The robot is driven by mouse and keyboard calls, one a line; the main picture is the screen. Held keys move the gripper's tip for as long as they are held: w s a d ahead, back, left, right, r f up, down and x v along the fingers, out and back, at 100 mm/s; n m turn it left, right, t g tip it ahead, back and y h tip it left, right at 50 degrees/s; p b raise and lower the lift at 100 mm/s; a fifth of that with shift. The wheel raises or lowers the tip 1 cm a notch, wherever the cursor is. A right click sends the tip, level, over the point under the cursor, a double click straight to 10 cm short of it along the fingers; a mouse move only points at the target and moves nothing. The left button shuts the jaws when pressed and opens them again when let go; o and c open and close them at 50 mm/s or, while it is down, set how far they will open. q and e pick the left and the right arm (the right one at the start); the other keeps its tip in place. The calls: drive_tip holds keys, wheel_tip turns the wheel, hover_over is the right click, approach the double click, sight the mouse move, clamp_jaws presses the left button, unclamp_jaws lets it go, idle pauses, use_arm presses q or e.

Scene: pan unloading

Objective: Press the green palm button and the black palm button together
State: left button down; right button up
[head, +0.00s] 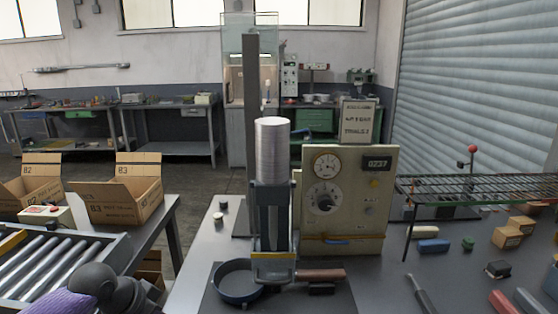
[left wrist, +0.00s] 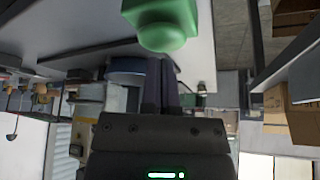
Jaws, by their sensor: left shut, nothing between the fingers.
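The green palm button (left wrist: 165,28) shows large and close at the top of the left wrist view, a green block with a rounded cap. My left gripper (left wrist: 160,62) is shut and empty, its two dark fingers side by side with their tips near the cap; I cannot tell whether they touch it. In the head view only part of my left arm shows at the lower left, not the fingertips. I cannot surely pick out the black palm button; a small black box (head: 498,268) lies on the right of the table. My right gripper is out of view.
A press with a tall metal cylinder (head: 272,145) stands mid-table, with a blue pan (head: 237,283) at its foot and a beige gauge panel (head: 345,190) beside it. A wire rack (head: 470,188) is at right. A roller conveyor (head: 45,268) and cardboard boxes (head: 120,195) are at left.

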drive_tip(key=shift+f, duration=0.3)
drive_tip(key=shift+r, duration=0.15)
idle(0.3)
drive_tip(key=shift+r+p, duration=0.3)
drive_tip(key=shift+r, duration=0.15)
